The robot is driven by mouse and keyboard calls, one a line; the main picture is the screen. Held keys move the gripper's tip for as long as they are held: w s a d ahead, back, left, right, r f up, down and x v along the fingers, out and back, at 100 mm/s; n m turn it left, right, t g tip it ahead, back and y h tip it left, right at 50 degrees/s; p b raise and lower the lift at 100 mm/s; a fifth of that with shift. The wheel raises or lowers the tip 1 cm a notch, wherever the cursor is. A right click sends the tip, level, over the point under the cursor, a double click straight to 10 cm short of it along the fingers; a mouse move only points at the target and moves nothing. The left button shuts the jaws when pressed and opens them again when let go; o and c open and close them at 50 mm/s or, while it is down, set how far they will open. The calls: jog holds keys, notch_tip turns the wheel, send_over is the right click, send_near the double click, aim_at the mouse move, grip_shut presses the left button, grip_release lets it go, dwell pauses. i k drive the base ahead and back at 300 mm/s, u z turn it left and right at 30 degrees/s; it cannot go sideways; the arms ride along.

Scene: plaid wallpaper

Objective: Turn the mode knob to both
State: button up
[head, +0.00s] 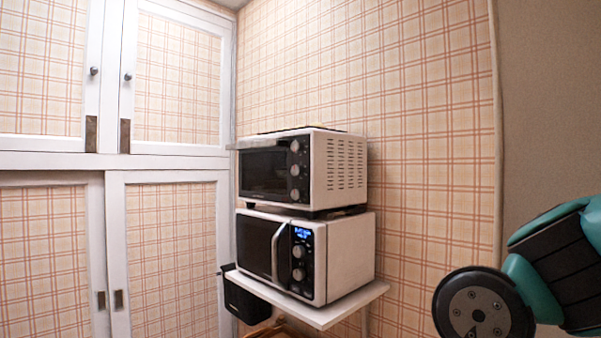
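A white toaster oven (338,170) with a dark glass door stands on top of a white microwave (347,252). Its black front panel has three round knobs in a column: a top knob (295,146), a middle knob (295,169) and a bottom knob (294,194). The labels and pointer positions are too small to read, so I cannot tell which is the mode knob. The microwave has two knobs (298,251) below a lit blue display. My gripper is not in view; only part of my teal and black arm shows at the lower right, apart from the ovens.
The microwave stands on a white shelf (322,316). A black bin (246,300) is at the shelf's left side. White cabinets with plaid panels (172,255) fill the left. A plaid wall is behind the ovens. The space between my arm and the ovens looks clear.

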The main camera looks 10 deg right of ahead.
aim_at(295, 170)
jog(key=u, duration=0.55)
jog(key=k, duration=1.3)
jog(key=z, duration=0.15)
jog(key=i, duration=1.35)
jog(key=u, duration=0.55)
jog(key=i, duration=0.65)
jog(key=u, duration=0.75)
